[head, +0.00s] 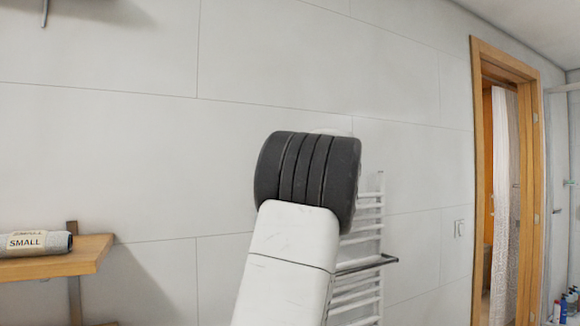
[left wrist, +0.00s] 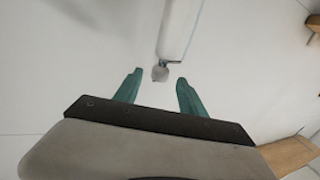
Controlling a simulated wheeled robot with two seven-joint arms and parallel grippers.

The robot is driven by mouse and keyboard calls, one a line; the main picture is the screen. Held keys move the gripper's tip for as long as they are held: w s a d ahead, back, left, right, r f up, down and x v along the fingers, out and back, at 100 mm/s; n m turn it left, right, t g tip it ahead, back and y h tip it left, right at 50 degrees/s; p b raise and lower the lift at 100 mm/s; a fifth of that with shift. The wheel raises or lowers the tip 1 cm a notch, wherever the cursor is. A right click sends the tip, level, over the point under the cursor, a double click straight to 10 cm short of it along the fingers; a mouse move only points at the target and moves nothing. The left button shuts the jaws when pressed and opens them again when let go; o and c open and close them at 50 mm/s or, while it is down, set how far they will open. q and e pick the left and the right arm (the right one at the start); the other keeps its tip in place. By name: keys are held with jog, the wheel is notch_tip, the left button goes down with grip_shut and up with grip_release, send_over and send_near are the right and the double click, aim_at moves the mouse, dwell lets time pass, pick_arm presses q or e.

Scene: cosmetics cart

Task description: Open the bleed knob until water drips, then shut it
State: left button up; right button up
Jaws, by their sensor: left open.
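My left gripper (left wrist: 156,78) has two teal fingers, wide apart, one to each side of the knob in the picture. I cannot tell how far the fingertips are from it in depth, and no contact shows. In the head view, a white ladder-shaped towel radiator (head: 360,299) hangs on the wall, partly hidden behind my arm. The knob is not visible there. No water drip shows. My right gripper is in neither view.
A wooden shelf (head: 90,254) at the left holds a rolled grey towel (head: 36,243) labelled SMALL. A dark bar (head: 368,265) juts out from the radiator. A wooden door frame (head: 478,130) stands at the right, with several bottles (head: 571,300) beyond it.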

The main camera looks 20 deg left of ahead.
pick_arm(q)
jog(key=shift+x, duration=2.25)
grip_shut()
